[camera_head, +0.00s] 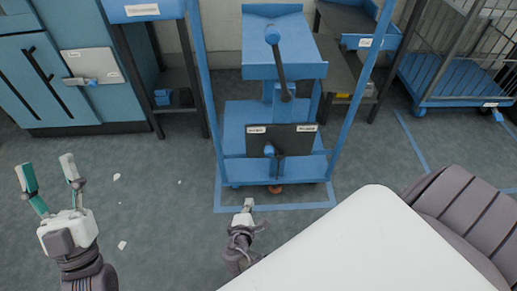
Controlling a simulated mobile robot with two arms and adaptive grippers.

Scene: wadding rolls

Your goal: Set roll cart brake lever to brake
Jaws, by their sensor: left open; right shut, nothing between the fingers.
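The blue roll cart (240,111) stands in the middle of the view. Low on its front is a black plate (297,140) with a small white label at each upper corner, too small to read. A short blue lever (269,150) sits at the plate's middle, tilt unclear. A longer black lever with a blue knob (272,34) stands higher up on the cart. My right gripper (248,204) is shut and empty over the floor, just in front of the cart and below the plate, apart from the lever. My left gripper (47,171) is open and empty at the far left.
Blue floor tape (300,206) outlines the cart's place. A blue cabinet (26,62) stands at the back left, and a wire cage trolley (440,85) at the back right. White scraps (122,245) lie on the otherwise clear floor at left.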

